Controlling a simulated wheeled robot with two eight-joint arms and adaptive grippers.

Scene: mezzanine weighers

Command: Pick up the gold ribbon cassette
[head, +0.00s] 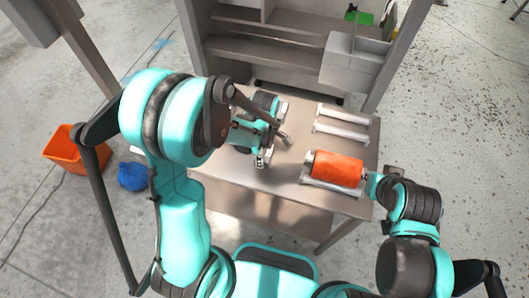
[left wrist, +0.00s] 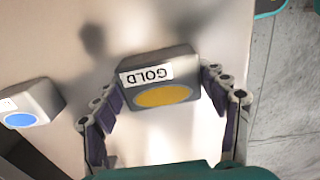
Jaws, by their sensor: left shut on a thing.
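The gold ribbon cassette (left wrist: 185,68) is a grey block with a white GOLD label, upside down in the left wrist view, and a yellow oval on its near face. My left gripper (left wrist: 160,86) is shut on it, one finger at each side. In the head view my left gripper (head: 272,136) is over the table, and a small grey piece at its fingers seems to be the cassette. I cannot tell whether the cassette touches the table. My right gripper (head: 373,184) is by the right end of an orange roll; its fingers are not clear.
A second grey cassette with a blue oval (left wrist: 35,103) stands to the left in the left wrist view. The orange roll (head: 336,168) lies over a pale rail on the table (head: 283,186). More pale rails (head: 342,130) lie behind it. An orange bin (head: 72,148) is on the floor.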

